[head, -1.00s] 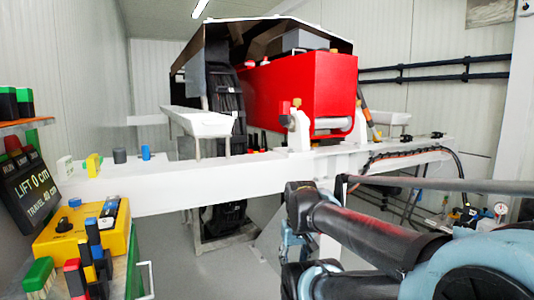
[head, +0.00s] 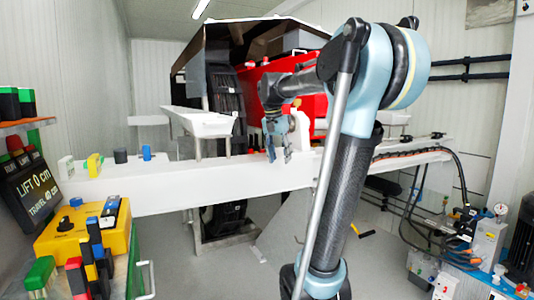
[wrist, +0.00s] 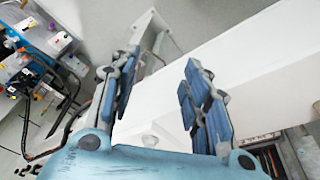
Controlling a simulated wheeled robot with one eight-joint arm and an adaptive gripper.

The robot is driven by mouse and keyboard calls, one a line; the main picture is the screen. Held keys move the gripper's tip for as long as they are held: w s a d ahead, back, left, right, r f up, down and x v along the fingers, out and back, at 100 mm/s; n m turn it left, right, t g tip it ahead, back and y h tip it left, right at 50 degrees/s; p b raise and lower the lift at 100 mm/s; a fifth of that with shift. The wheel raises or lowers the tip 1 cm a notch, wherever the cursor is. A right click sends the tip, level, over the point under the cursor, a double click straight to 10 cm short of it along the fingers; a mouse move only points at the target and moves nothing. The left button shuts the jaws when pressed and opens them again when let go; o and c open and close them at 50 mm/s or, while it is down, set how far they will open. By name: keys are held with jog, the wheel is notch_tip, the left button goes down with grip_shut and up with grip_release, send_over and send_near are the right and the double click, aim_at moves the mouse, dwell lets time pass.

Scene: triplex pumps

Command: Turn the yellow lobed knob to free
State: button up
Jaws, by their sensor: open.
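The red box (head: 262,82) stands behind the beam (head: 200,188). A yellow control box (head: 82,235) and a display (head: 35,190) are at left. Hoses and a valve panel (head: 490,240) stand at right. A yellow-handled item (head: 364,234) lies on the floor.

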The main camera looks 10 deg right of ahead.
jog(key=w+a+r+m+h, duration=0.1)
jog(key=w+a+r+m, duration=0.2)
jog(key=w, duration=0.7)
jog(key=w+a+r+m, duration=0.15)
jog(key=w+r, duration=0.25)
jog(key=w, duration=0.5)
jog(key=w+a+r+m+h, duration=0.1)
jog(key=w+a+r+m, duration=0.2)
jog(key=w, duration=0.7)
jog(key=x, duration=0.5)
jog(key=d+x, duration=0.1)
jog(key=x, duration=0.4)
jog(key=d+x, duration=0.1)
jog(key=x, duration=0.5)
jog(key=shift+s+r, duration=0.35)
jog(key=shift+r, duration=0.05)
grip_shut()
jog(key=shift+a, duration=0.25)
jog(key=shift+d, duration=0.15)
